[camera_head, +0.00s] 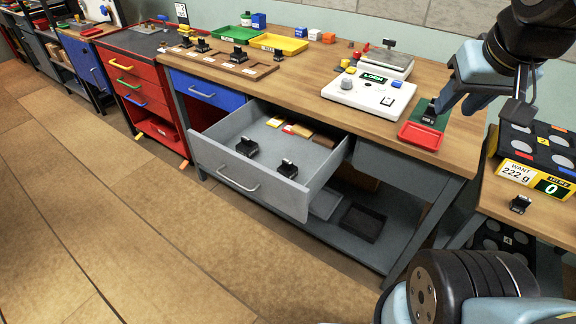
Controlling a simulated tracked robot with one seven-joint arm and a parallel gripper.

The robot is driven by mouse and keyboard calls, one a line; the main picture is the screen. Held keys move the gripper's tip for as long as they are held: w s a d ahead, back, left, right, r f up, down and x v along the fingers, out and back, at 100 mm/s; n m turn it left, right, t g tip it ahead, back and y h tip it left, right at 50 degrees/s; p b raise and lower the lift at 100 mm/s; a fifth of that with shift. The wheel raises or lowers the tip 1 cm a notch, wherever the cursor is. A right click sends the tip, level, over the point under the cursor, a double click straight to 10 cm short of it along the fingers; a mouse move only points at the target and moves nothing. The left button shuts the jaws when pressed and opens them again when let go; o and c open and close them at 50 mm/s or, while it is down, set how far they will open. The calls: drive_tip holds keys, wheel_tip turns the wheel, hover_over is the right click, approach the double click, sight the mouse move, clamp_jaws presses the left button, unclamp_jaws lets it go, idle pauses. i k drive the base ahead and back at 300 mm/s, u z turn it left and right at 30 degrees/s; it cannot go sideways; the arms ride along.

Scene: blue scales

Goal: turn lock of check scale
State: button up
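The white box with a LOCK label (372,78) stands on the wooden bench at the upper middle. My gripper (456,108) is to the right of the box, apart from the knob. Its two blue-grey fingers appear spread, with nothing clearly between them.
An open grey drawer (250,187) with black weights juts out below the bench. A wooden rack (222,67) and green and yellow trays (278,43) are at the bench's left. A side table at right holds a WANT 222 g sign (535,178) and another weight (520,204).

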sight(390, 42)
drive_tip(key=k, duration=1.1)
drive_tip(key=u, duration=0.7)
drive_tip(key=i, duration=1.65)
drive_tip(key=z, duration=0.15)
drive_tip(key=k, duration=1.3)
drive_tip(key=u, duration=0.45)
drive_tip(key=i, duration=1.8)
drive_tip(key=z, duration=0.55)
